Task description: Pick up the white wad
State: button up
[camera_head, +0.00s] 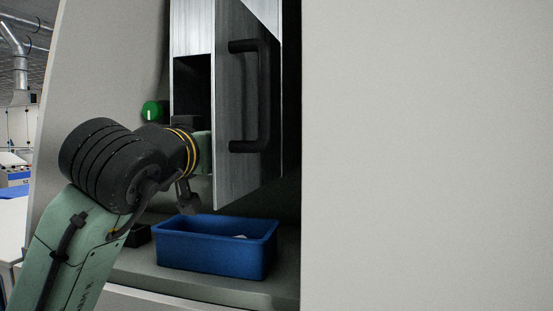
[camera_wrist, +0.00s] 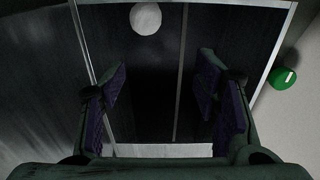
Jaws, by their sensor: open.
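A round white wad (camera_wrist: 145,18) shows near the top edge of the wrist view, inside a dark metal compartment. My gripper (camera_wrist: 163,88) is open and empty in the wrist view, its two fingers spread before the compartment opening. The wad lies beyond the fingertips, a little left of the middle between them, and is not touched. In the head view the metal door (camera_head: 232,120) stands open and hides my fingers and the wad.
A blue bin (camera_head: 213,250) stands on the ledge below the door, with a small whitish thing (camera_head: 241,237) inside. A black handle (camera_head: 262,95) sticks out from the door. A green button (camera_head: 152,111) is on the panel left of the compartment. A large pale panel (camera_head: 430,150) fills the right.

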jog(key=shift+g, duration=0.4)
jog(key=w+d, duration=0.1)
jog(key=w+d+f+p, duration=0.1)
jog(key=w, duration=0.1)
jog(key=w+d, duration=0.1)
jog(key=w, duration=0.1)
jog(key=shift+w+d+f+p, duration=0.1)
jog(key=shift+f+p, duration=0.15)
jog(key=shift+p, duration=0.05)
jog(key=shift+f+p+x, duration=0.2)
jog(key=shift+p+x, duration=0.5)
jog(key=shift+x, duration=0.8)
jog(key=shift+f+p+x, duration=0.2)
jog(key=shift+p+x, duration=0.45)
jog(key=shift+x, duration=0.85)
jog(key=shift+d, duration=0.2)
jog(key=shift+c, duration=0.3)
jog(key=c, duration=0.8)
